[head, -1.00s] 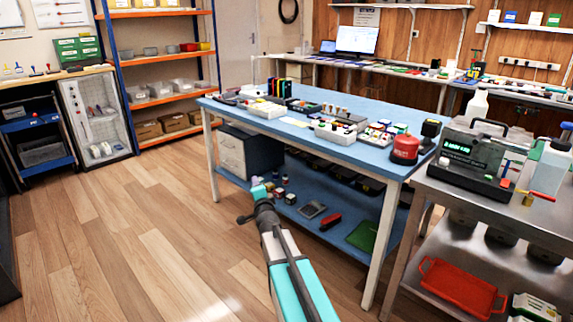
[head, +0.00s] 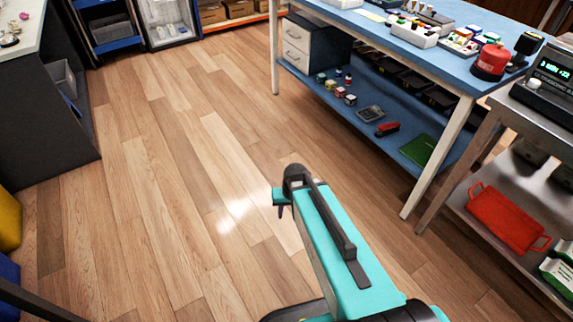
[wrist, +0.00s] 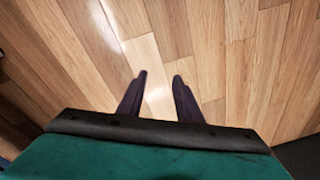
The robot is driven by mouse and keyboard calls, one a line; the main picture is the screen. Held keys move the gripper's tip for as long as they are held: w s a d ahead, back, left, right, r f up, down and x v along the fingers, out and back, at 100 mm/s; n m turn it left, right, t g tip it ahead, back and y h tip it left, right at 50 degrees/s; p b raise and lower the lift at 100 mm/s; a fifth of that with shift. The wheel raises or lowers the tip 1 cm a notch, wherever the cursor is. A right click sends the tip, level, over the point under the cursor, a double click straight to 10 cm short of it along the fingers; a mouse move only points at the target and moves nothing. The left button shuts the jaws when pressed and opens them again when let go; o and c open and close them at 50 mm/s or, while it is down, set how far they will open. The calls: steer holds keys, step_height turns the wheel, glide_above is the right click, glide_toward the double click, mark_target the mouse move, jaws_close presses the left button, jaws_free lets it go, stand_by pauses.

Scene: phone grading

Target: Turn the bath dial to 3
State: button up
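The bath (head: 548,80), a dark box with a lit green display, stands on the steel bench at the right edge of the head view and is cut off by the frame. A small pale round knob (head: 534,84) shows on its front; its setting is too small to read. My gripper (wrist: 159,76) is open and empty in the wrist view, its two dark fingers apart and pointing over bare floor. In the head view it is mostly hidden behind my arm, well to the left of the bath and lower. The bath is not in the wrist view.
The steel bench (head: 507,110) has a red tray (head: 508,218) on its lower shelf. A blue workbench (head: 375,32) with trays and a red container (head: 490,62) stands left of it. A dark cabinet (head: 45,120) is at the left. The wooden floor between is clear.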

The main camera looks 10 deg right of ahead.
steer(key=s+f+g, duration=0.2)
steer(key=s+f, duration=0.3)
steer(key=s, duration=0.4)
steer(key=s+f+n+g, duration=0.1)
steer(key=s+f+g, duration=0.1)
steer(key=s+f, duration=0.3)
steer(key=s+f+g, duration=0.2)
steer(key=s+f, duration=0.3)
steer(key=s, duration=0.7)
steer(key=shift+s+d+f+n+h, duration=0.15)
steer(key=shift+s+f+n+h, duration=0.15)
steer(key=shift+s+f+h, duration=0.1)
